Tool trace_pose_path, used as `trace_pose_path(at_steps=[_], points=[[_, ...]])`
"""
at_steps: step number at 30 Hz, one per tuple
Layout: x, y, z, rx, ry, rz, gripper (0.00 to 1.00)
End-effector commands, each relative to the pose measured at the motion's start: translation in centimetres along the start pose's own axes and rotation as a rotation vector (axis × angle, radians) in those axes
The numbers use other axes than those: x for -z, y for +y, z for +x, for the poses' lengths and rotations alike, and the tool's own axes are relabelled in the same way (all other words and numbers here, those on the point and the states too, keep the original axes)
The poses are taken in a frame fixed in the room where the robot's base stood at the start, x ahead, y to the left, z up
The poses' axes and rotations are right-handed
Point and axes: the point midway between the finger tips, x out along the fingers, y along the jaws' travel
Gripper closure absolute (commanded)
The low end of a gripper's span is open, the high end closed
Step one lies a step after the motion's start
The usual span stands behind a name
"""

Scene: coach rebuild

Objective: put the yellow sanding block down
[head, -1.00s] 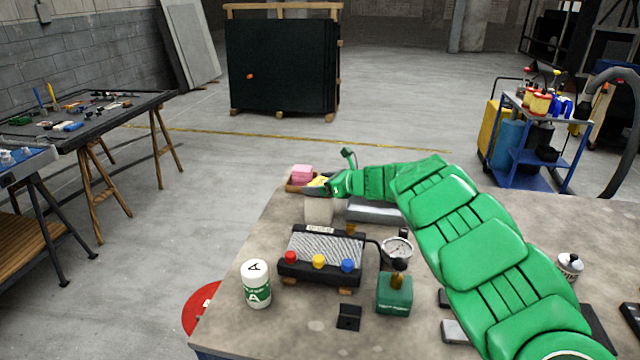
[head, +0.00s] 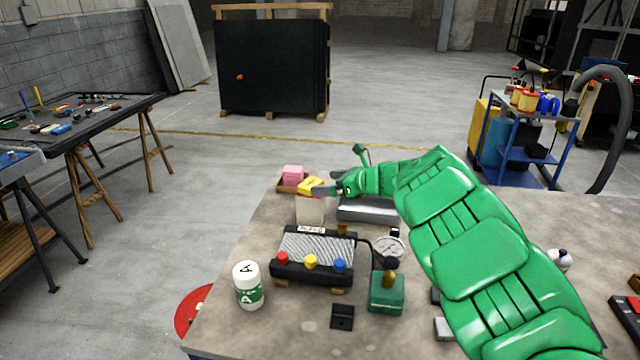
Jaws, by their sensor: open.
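The yellow sanding block (head: 308,184) is at the far left end of the workbench, beside a pink block (head: 293,173). It appears to be at the right end of a low brown tray (head: 287,188); its underside is hidden, so I cannot tell what it rests on. My gripper (head: 328,187), at the end of my green arm, is open just right of the yellow block. A dark finger overlaps the block's lower right edge in the picture; I cannot tell whether it touches.
A pale upright box (head: 310,210) stands just in front of the block. A grey metal slab (head: 366,209) lies below my wrist.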

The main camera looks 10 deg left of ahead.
Motion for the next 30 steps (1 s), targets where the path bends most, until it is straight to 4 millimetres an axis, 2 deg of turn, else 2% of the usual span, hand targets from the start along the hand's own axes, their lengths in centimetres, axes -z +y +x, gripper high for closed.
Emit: trace_pose_path(at_steps=[6,12,30], points=[[-0.1,0.0,-2.9,0.002,0.001,-0.002,0.0],[0.0,0.0,-4.5,0.001,0.001,-0.001,0.0],[-0.1,0.1,-5.1,-0.001,0.0,-0.001,0.0]])
